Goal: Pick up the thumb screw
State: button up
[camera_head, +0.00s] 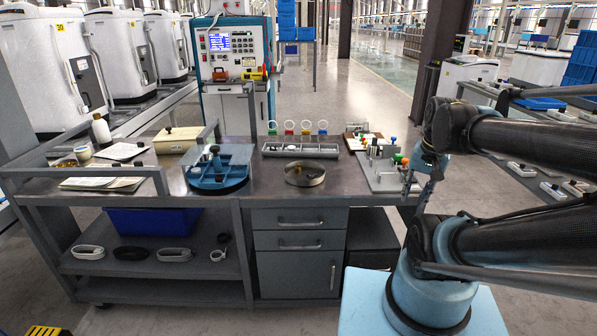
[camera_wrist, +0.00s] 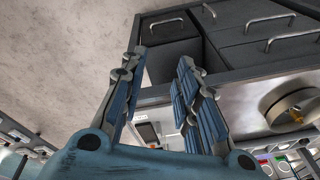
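I cannot pick out the thumb screw for certain; small parts on the workbench (camera_head: 250,193) are too tiny to name. A round metal dish (camera_head: 304,180) with a small dark piece in it sits mid-bench; it also shows at the right of the wrist view (camera_wrist: 289,117). My gripper (camera_wrist: 162,58) is open, with its two blue-and-grey fingers apart and nothing seen between them. In the head view it hangs at the bench's right end, beside a plate of small fixtures with coloured knobs (camera_head: 384,178).
A blue round tray (camera_head: 219,183), a grey compartment tray (camera_head: 330,150) and a cream box (camera_head: 184,140) stand on the bench. A control cabinet (camera_head: 232,55) rises behind it. Grey drawers (camera_head: 300,240) are below. The bench front between blue tray and dish is clear.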

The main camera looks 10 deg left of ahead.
jog(key=w+a+r+m+y, duration=0.2)
jog(key=w+a+r+m, duration=0.6)
jog(key=w+a, duration=0.45)
jog(key=w+a+r+m+g+y, duration=0.1)
jog(key=w+a+r+m, duration=0.2)
jog(key=a, duration=0.7)
jog(key=w+a+r+m+g+y, duration=0.1)
jog(key=w+a+m, duration=0.35)
jog(key=a, duration=0.45)
send_over(300, 167)
jog(key=d, duration=0.1)
jog(key=shift+n, duration=0.35)
notch_tip(300, 167, down, 11)
jog(key=shift+d+r, duration=0.1)
jog(key=shift+d, duration=0.05)
jog(key=shift+s+d+f+x, duration=0.1)
jog(key=shift+d+x, duration=0.05)
jog(key=shift+x, duration=0.75)
jog(key=shift+s+d+f+x, duration=0.1)
jog(key=shift+d+x, duration=0.05)
jog(key=shift+x, duration=0.75)
jog(key=shift+d+x, duration=0.2)
jog(key=shift+x, duration=0.65)
jog(key=shift+f, duration=0.1)
grip_shut()
jog(key=shift+w, duration=0.1)
